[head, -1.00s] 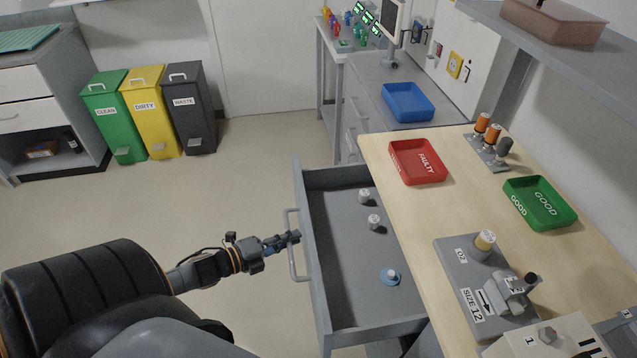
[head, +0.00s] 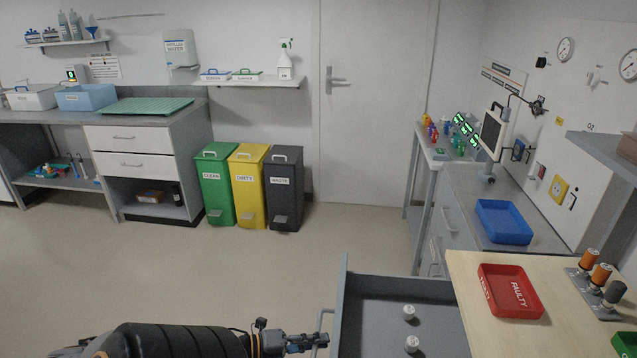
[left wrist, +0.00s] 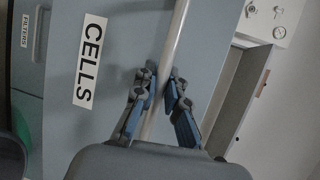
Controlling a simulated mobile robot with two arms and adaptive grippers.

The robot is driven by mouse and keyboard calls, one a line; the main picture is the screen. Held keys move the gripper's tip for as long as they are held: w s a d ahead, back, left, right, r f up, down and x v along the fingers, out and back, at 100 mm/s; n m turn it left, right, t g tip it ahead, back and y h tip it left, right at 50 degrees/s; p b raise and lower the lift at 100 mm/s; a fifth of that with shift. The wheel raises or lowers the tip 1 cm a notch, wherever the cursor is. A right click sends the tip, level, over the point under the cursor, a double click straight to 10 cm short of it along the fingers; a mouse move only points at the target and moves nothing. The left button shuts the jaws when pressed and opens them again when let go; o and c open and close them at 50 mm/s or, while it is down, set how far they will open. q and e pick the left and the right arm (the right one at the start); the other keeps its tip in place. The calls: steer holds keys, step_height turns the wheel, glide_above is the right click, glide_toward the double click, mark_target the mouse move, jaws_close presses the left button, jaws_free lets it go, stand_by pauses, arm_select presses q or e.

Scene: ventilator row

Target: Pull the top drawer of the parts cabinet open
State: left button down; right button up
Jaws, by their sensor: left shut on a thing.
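The grey drawer (head: 343,300) of the parts cabinet stands pulled out beside the wooden worktop, low in the head view. Its near part is cut off by the frame edge. In the left wrist view, its front (left wrist: 115,30) bears a CELLS label. My left gripper (head: 320,341) is at the drawer's bar handle (head: 325,320). In the left wrist view, the left gripper (left wrist: 160,85) has its fingers on both sides of the handle (left wrist: 178,35) and is shut on it. My right gripper is not in view.
Two small pale parts (head: 410,312) stand in the drawer. The worktop (head: 475,320) holds a red FAULTY tray (head: 510,290). Green, yellow and dark bins (head: 284,190) stand by the back wall. Open floor (head: 200,285) lies left of the drawer.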

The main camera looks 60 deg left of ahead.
arm_select(q)
steer(key=c, duration=1.4)
jaws_free()
steer(key=shift+o, duration=0.2)
steer(key=shift+s, duration=0.1)
steer(key=v, duration=1.2)
